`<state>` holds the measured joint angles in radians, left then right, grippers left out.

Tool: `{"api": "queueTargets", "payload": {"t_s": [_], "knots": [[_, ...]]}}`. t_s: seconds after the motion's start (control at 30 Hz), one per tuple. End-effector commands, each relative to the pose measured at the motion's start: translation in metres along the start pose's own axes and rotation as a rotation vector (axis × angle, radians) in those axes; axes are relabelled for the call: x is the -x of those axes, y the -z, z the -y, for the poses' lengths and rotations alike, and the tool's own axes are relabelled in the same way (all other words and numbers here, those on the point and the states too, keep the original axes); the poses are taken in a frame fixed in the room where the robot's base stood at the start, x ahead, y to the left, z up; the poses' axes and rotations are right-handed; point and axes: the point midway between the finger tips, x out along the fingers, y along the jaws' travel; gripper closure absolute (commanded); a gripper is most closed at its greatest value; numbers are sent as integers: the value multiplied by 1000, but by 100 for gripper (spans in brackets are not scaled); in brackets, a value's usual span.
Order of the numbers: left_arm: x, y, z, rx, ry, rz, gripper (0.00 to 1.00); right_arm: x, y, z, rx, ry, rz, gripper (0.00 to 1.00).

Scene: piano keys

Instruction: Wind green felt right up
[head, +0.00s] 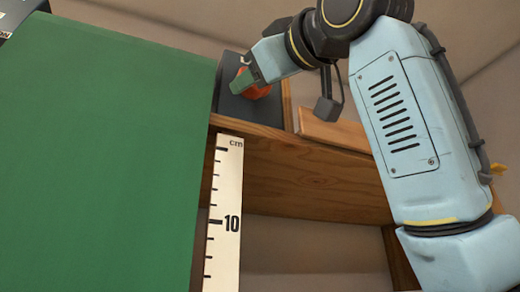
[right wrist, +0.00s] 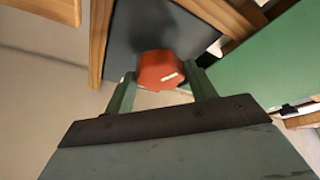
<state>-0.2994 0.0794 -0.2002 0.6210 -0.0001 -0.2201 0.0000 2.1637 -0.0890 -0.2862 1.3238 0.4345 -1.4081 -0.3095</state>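The green felt (head: 100,150) is a wide flat sheet filling the left of the head view; it also shows at the right of the right wrist view (right wrist: 265,70). An orange-red knob (head: 258,92) sits on a dark panel at the felt's right end. In the right wrist view the knob (right wrist: 160,70) has a white mark pointing right and slightly up. My right gripper (head: 248,82) is at the knob. Its fingers (right wrist: 160,75) stand on either side of the knob's near part, with small gaps visible. My left gripper is not in view.
A white cm ruler (head: 225,215) with a 10 mark runs down along the felt's right edge. The dark panel (head: 235,108) stands on a wooden shelf (head: 300,185). A wooden block (head: 335,132) lies right of it. A dark part with lettering (head: 12,15) is at top left.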

Motion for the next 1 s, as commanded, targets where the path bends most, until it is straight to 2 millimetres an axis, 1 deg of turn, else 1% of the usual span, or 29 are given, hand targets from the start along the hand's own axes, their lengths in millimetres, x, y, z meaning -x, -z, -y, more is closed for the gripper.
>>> {"api": "queueTargets", "payload": {"t_s": [0.03,0.13,0.4,0.47,0.53,0.67,0.9,1.0], "knots": [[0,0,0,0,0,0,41,1,1,-1,0,-1,-2,37],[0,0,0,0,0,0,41,0,0,0,0,-1,-1,25],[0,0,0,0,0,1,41,1,0,0,0,1,1,25],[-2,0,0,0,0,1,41,3,0,0,0,0,1,25],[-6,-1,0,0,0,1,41,10,0,1,0,-1,0,25],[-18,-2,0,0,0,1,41,32,-2,2,1,-2,-2,25],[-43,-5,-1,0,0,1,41,88,-2,2,1,-4,-2,25],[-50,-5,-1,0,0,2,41,107,-2,2,0,-2,-2,25]]}}
